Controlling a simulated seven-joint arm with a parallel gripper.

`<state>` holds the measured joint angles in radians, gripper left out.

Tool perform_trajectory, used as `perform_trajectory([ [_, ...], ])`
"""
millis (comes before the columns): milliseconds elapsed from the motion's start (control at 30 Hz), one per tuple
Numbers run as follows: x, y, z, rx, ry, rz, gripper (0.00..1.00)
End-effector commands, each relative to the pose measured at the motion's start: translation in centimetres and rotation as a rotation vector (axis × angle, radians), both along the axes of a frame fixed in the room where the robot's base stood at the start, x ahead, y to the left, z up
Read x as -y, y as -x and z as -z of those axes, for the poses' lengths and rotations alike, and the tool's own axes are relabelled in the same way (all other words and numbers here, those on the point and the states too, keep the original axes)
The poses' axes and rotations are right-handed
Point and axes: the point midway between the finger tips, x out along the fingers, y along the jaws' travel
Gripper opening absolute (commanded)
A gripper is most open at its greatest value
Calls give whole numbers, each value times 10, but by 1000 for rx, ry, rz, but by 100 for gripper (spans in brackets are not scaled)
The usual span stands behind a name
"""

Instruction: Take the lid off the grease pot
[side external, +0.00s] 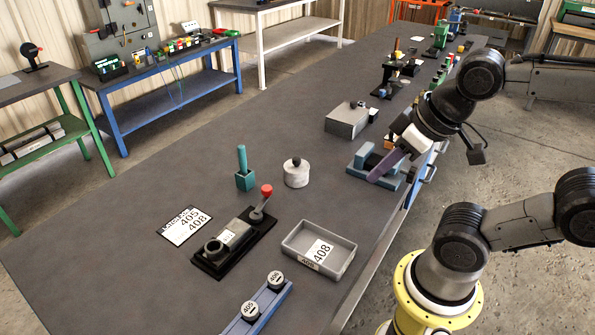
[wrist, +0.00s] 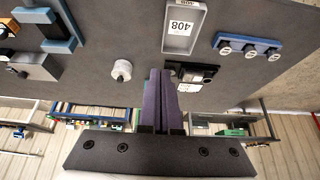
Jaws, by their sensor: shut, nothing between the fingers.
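The grease pot (side external: 296,179) is a short, pale grey cylinder standing on the dark bench. Its lid (side external: 296,164), with a dark round knob, sits on top. The pot also shows in the wrist view (wrist: 121,70), left of my fingers. My gripper (side external: 374,180) has purple fingers and is above the bench, right of the pot in the side view and apart from it, in front of a teal fixture. In the wrist view the fingers (wrist: 160,74) are together and empty.
A teal holder with an upright handle (side external: 245,178) stands close left of the pot. A black fixture with a red-knobbed lever (side external: 235,240), a grey tray (side external: 318,250) and a blue rack (side external: 257,308) lie nearer. A grey block (side external: 347,121) and the teal fixture (side external: 361,164) stand beyond.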

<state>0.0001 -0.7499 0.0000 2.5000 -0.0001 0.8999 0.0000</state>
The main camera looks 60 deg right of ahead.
Motion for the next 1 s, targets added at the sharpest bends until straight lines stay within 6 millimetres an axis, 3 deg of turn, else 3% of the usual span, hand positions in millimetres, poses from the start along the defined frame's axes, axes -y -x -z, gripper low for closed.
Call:
perform_trajectory([
  [267, 0, 0, 0, 0, 0, 0, 0],
  [633, 0, 0, 0, 0, 0, 0, 64],
  [1000, 0, 1, 0, -4, 18, -34, 64],
])
